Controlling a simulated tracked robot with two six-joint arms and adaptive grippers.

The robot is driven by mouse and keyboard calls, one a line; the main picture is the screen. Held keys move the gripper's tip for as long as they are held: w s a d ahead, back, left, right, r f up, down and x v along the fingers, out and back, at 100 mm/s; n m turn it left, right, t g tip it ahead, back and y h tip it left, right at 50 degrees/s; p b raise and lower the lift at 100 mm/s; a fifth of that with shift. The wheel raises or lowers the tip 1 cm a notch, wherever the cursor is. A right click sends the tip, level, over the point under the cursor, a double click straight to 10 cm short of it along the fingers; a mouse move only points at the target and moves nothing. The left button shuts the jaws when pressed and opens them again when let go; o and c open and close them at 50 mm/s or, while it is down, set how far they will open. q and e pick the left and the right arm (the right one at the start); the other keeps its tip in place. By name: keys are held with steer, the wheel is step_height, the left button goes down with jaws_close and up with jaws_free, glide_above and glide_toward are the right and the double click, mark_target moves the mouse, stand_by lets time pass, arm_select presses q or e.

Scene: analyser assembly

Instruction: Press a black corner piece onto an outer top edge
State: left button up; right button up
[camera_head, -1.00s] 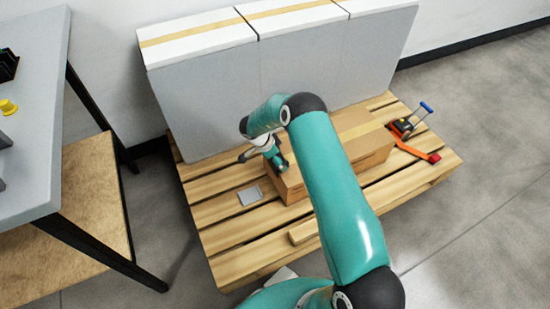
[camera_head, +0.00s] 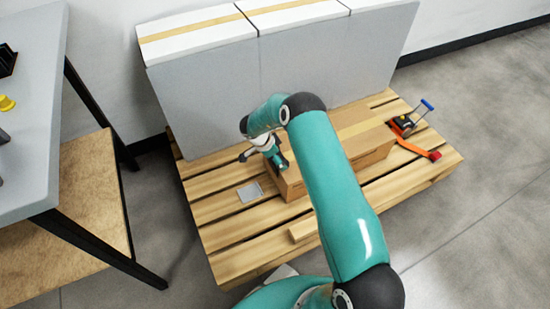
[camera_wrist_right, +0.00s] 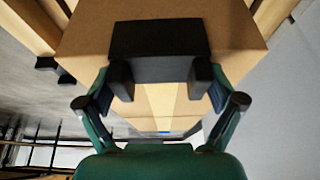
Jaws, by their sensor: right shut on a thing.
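My right gripper (camera_wrist_right: 160,80) is shut on a black corner piece (camera_wrist_right: 158,48) in the right wrist view, one finger at each side of it. The piece lies over an outer edge of the cardboard box (camera_wrist_right: 85,30), where two of its faces meet. I cannot tell whether it is fully seated. In the head view my right arm reaches across the box (camera_head: 365,135), and its gripper (camera_head: 268,152) is at the box's left end. The black piece cannot be made out there. My left gripper is not in view.
The box stands on a wooden pallet (camera_head: 235,230). Tall grey panels (camera_head: 205,100) stand behind it. A small grey plate (camera_head: 250,192) lies left of the box. A strap tool with an orange strap (camera_head: 412,148) lies at the right. A grey table (camera_head: 30,120) is at the left.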

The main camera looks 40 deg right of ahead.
steer(key=shift+f, duration=0.4)
stand_by(0.5)
steer(key=o, duration=0.7)
steer(key=shift+c, duration=0.2)
steer(key=shift+r, duration=0.1)
step_height(320, 180, up, 7)
steer(key=p, duration=0.6)
steer(key=shift+s, duration=0.1)
stand_by(0.3)
